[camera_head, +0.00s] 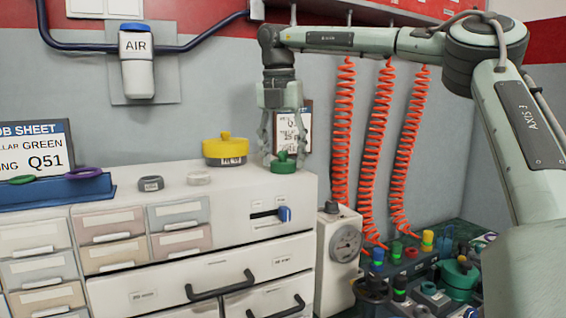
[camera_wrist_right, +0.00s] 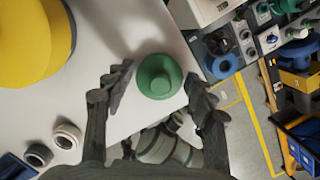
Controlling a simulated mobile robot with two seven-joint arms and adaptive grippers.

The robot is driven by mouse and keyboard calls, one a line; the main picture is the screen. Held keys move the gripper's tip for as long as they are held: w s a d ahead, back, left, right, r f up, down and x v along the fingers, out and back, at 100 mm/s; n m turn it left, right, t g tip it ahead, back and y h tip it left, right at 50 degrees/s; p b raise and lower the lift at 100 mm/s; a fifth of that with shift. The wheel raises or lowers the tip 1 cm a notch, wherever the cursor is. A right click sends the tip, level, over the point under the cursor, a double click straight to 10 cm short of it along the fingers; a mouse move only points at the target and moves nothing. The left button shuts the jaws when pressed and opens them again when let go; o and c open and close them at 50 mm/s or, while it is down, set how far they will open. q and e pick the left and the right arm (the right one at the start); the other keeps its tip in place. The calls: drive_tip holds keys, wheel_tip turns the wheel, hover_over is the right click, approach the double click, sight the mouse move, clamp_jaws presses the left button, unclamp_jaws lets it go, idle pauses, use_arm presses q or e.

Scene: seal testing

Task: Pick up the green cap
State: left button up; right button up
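The green cap (camera_head: 284,163) sits on the white cabinet top near its right end, with a small knob on top. In the right wrist view the green cap (camera_wrist_right: 159,77) lies between and a little ahead of my two fingertips. My right gripper (camera_head: 283,150) points down just above the cap; its fingers are spread and hold nothing. In the right wrist view the fingers of my right gripper (camera_wrist_right: 163,93) stand apart on both sides of the cap, with gaps showing. My left gripper is not in view.
A yellow lidded pot (camera_head: 225,151) stands left of the cap. A dark ring (camera_head: 151,184) and a pale ring (camera_head: 199,178) lie further left. A blue rack (camera_head: 60,192) holds coloured rings. Orange coiled hoses (camera_head: 342,135) hang at right above a crowded lower bench (camera_head: 430,275).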

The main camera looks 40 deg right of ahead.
drive_tip(key=c, duration=0.4)
drive_tip(key=shift+r, duration=0.1)
